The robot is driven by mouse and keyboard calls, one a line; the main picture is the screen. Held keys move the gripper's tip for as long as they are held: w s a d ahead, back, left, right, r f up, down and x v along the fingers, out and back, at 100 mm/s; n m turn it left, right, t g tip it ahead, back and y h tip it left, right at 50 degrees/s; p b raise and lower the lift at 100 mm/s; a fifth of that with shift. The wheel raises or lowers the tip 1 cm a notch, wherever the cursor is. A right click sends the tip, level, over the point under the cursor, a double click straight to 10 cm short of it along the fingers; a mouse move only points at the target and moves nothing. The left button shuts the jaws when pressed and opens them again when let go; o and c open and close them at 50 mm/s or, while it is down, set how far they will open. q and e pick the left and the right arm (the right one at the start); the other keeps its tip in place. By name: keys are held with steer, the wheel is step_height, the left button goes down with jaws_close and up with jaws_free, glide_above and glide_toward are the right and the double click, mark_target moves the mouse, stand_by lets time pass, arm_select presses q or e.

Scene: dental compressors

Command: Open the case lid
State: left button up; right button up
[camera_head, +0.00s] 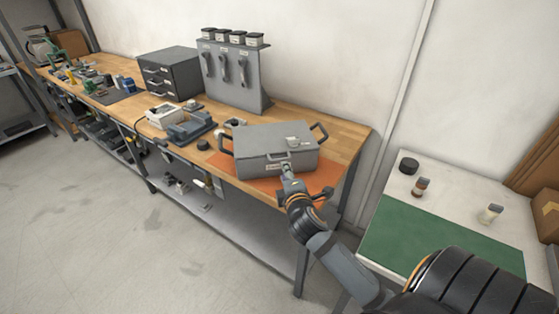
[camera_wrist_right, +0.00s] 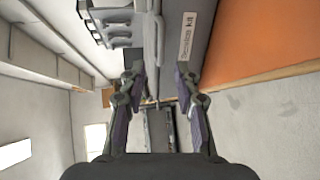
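The grey case (camera_head: 275,155) stands on the workbench with its lid (camera_head: 270,136) down. It has a dark handle at each side and a label low on its front. My right gripper (camera_head: 287,170) is at the front of the case, near the label. In the right wrist view the case's label (camera_wrist_right: 188,37) shows sideways. There my right gripper (camera_wrist_right: 160,76) has its fingers apart, with the case front just beyond them. I cannot tell whether a finger touches the case. My left gripper is not in view.
An orange mat (camera_head: 318,177) lies under the case. Left of it on the workbench are a grey tray (camera_head: 190,128), a drawer unit (camera_head: 168,75) and a tool stand (camera_head: 232,80). A white side table (camera_head: 455,195) with a green mat (camera_head: 430,240) stands at the right.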

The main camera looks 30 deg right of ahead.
mark_target(280, 160)
steer(key=p+x, duration=0.1)
steer(key=x, duration=0.9)
steer(key=shift+s+d+f, duration=0.1)
steer(key=shift+f, duration=0.05)
steer(key=c, duration=0.7)
jaws_close()
